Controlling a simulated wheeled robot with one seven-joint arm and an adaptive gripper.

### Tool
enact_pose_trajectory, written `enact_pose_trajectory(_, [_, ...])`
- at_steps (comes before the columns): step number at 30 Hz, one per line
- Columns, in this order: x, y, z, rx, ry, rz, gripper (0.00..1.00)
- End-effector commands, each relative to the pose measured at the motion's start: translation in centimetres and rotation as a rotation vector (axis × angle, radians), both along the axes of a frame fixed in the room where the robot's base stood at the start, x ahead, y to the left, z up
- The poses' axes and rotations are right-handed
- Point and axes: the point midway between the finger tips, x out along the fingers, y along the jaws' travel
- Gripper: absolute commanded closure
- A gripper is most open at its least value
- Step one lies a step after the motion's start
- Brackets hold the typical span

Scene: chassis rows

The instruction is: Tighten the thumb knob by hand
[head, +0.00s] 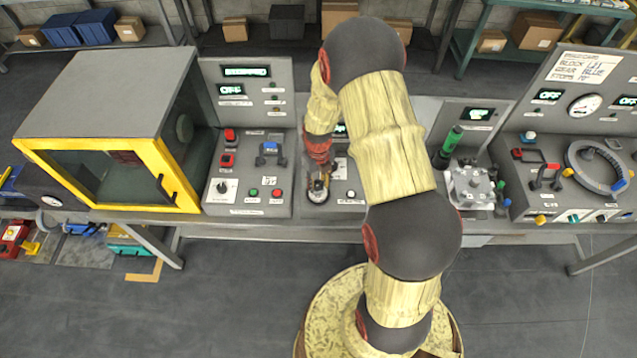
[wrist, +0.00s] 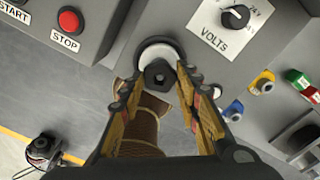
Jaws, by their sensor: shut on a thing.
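The thumb knob (wrist: 158,74) is a dark, lobed knob on a pale round base, seen from above in the wrist view. My gripper (wrist: 155,82) has one finger on each side of it and is shut on it. In the head view my gripper (head: 318,186) is down at the middle bench panel, left of my upper arm links. The knob is too small and covered to make out clearly there.
A red STOP button (wrist: 69,19) and a VOLTS dial (wrist: 236,16) flank the knob, with coloured sockets (wrist: 263,83) to the right. In the head view a yellow-framed cabinet (head: 110,190) stands left, and a metal fixture (head: 470,188) with a green handle stands right.

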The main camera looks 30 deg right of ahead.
Motion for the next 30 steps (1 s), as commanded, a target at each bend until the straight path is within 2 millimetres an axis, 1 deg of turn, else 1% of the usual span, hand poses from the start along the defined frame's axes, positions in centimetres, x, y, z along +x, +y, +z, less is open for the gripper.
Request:
enact_pose_trajectory(3, [0.03,0.00,0.03,0.000,-0.001,-0.041,0.88])
enact_pose_trajectory(8, [0.03,0.00,0.05,0.000,-0.001,-0.043,0.88])
enact_pose_trajectory(9, [0.04,0.00,0.05,0.000,-0.001,-0.042,0.66])
enact_pose_trajectory(20, [0.02,0.00,0.03,0.000,-0.001,-0.041,0.46])
enact_pose_trajectory(30, [0.05,0.00,0.29,0.000,-0.001,-0.041,0.46])
